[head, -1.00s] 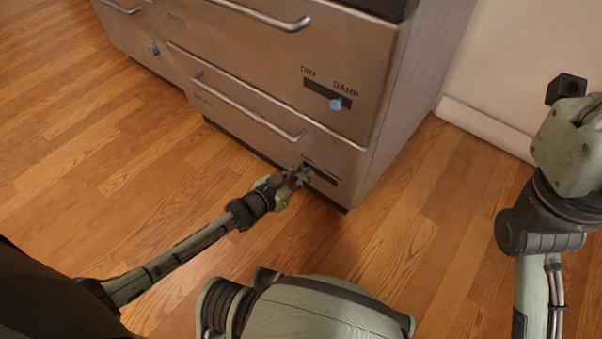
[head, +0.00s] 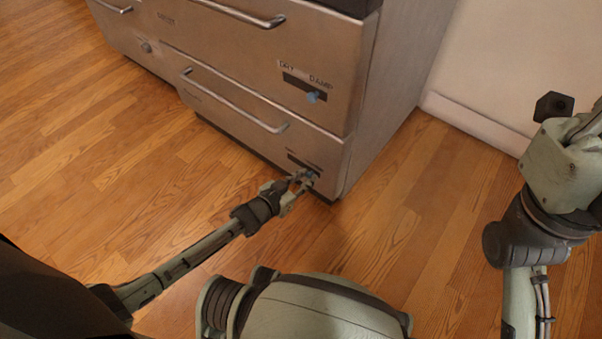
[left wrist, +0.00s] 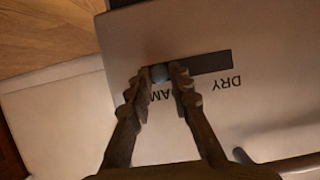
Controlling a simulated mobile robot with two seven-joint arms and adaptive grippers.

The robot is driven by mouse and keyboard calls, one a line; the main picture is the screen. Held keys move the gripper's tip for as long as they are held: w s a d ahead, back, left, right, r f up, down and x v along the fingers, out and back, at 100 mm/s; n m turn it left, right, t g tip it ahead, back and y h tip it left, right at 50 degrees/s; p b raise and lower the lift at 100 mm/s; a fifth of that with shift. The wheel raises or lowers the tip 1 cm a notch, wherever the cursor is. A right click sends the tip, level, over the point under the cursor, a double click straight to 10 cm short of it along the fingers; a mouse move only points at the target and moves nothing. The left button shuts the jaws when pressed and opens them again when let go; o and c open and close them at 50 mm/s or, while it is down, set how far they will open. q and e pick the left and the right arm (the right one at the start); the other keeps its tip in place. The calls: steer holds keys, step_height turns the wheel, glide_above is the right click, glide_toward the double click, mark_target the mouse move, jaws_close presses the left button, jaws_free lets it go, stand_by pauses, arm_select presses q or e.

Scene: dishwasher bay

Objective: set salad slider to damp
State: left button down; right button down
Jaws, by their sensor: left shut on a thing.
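The lower drawer (head: 225,125) of the metal cabinet has a dark slider slot (head: 296,161) low at its right end. In the left wrist view the slot (left wrist: 212,63) runs from the DRY label to the partly covered DAMP label. The round blue-grey knob (left wrist: 160,73) sits toward the DAMP end. My left gripper (head: 303,179) is at this slider, its fingertips (left wrist: 160,83) shut around the knob. The left finger hides the slot's DAMP end, so I cannot tell if the knob touches it. The drawer's name is too small to read.
The upper drawer (head: 230,60) has its own DRY–DAMP slot with a blue knob (head: 313,97) near DAMP. Long bar handles (head: 235,104) stick out from the drawers. A wall (head: 490,60) stands to the right. The wooden floor (head: 100,200) is clear.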

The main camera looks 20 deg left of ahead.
arm_select(q)
steer(key=shift+s+d, duration=0.1)
steer(key=shift+d, duration=0.25)
steer(key=c, duration=1.4)
jaws_free()
steer(key=shift+o, duration=0.2)
steer(key=v, duration=1.2)
steer(key=shift+f, duration=0.1)
